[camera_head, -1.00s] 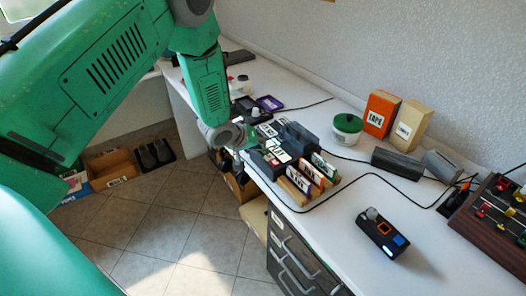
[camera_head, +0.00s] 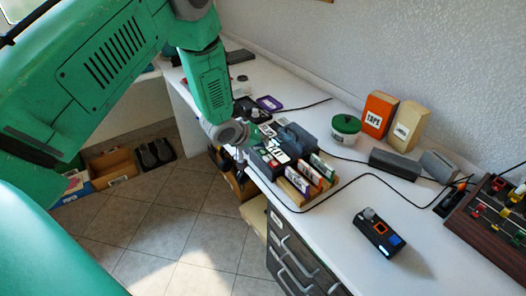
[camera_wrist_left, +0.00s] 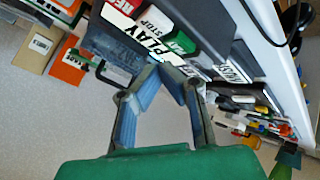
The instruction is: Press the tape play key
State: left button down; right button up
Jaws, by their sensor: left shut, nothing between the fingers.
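The tape player is a dark grey box (camera_head: 296,138) with a handle, standing near the desk's front edge in the head view. Its white PLAY key label (camera_head: 276,151) shows there, and the PLAY lettering (camera_wrist_left: 140,38) is large in the left wrist view, next to a STOP label (camera_wrist_left: 155,20), a red key and a green key. My left gripper (camera_wrist_left: 166,68) is shut and empty, its blue-padded fingertips close together just below the PLAY lettering; I cannot tell whether they touch it. In the head view its wrist (camera_head: 230,133) hides most of the fingers. My right gripper is not in view.
Upright labelled cases (camera_head: 303,178) stand in front of the player. A green-lidded tub (camera_head: 346,128), an orange TAPE box (camera_head: 378,113) and a tan box (camera_head: 409,124) stand behind. A small black device (camera_head: 379,235) lies right on clear desk; a cable runs between.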

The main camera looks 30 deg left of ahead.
aim_at(263, 152)
pick_arm(q)
notch_tip(263, 152, up, 5)
jog(key=p, duration=0.4)
jog(key=shift+f, duration=0.1)
dwell(0.5)
jog(key=shift+f, duration=0.15)
jog(key=s+d+f+m+g+b, duration=0.2)
jog(key=s+d+f, duration=0.2)
jog(key=s+f, duration=0.45)
jog(key=s+d+f+m+g+b, duration=0.1)
jog(key=s+d+f+g+b, duration=0.3)
jog(key=s, duration=0.7)
jog(key=s+f+m+g+y, duration=0.1)
jog(key=s+f+m, duration=0.1)
jog(key=s, duration=0.8)
jog(key=s+d+f+m+g, duration=0.1)
jog(key=s+f+m, duration=0.1)
jog(key=s, duration=0.7)
jog(key=shift+s+f+y, duration=0.15)
jog(key=shift+s+y, duration=0.2)
jog(key=shift+y, duration=0.05)
jog(key=shift+w, duration=0.15)
